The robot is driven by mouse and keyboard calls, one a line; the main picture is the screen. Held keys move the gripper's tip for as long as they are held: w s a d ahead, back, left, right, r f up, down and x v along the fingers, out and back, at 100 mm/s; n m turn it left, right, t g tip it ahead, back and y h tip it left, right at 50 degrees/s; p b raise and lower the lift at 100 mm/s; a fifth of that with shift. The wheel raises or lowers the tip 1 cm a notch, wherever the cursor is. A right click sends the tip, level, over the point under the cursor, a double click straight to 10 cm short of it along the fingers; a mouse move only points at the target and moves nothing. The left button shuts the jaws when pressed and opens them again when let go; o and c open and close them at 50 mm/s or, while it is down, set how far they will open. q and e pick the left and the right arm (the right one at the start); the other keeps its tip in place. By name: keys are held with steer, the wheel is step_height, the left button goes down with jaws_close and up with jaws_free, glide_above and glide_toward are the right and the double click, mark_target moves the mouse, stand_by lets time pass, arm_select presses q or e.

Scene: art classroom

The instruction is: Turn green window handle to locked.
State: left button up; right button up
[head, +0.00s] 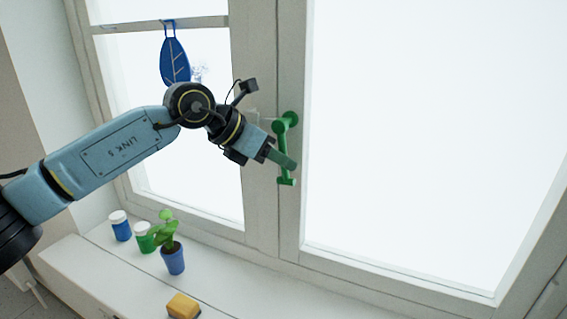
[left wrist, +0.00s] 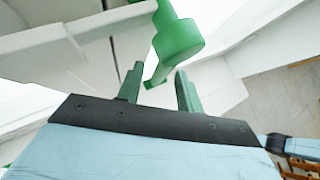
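The green window handle (head: 284,136) is on the frame post between the two panes in the head view. It points roughly straight down from its round upper end. My left gripper (head: 284,158) is at the lower half of the handle, and its fingers partly hide it. In the left wrist view, the left gripper (left wrist: 158,85) has its two greenish fingers apart. The green handle (left wrist: 178,40) is just beyond them, with its thin part reaching down into the gap between the fingertips. I cannot tell whether either finger touches it. My right gripper is not in view.
On the sill (head: 85,265) below stand a blue jar (head: 120,229), a green jar (head: 145,238), a plant in a blue pot (head: 173,260) and a yellow block (head: 183,306). A blue leaf ornament (head: 175,61) hangs on the left pane. Space right of the handle is clear.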

arm_select(q)
steer(key=b+v, duration=0.2)
steer(key=v, duration=0.9)
steer(key=shift+a+r, duration=0.15)
steer(key=shift+a, duration=0.05)
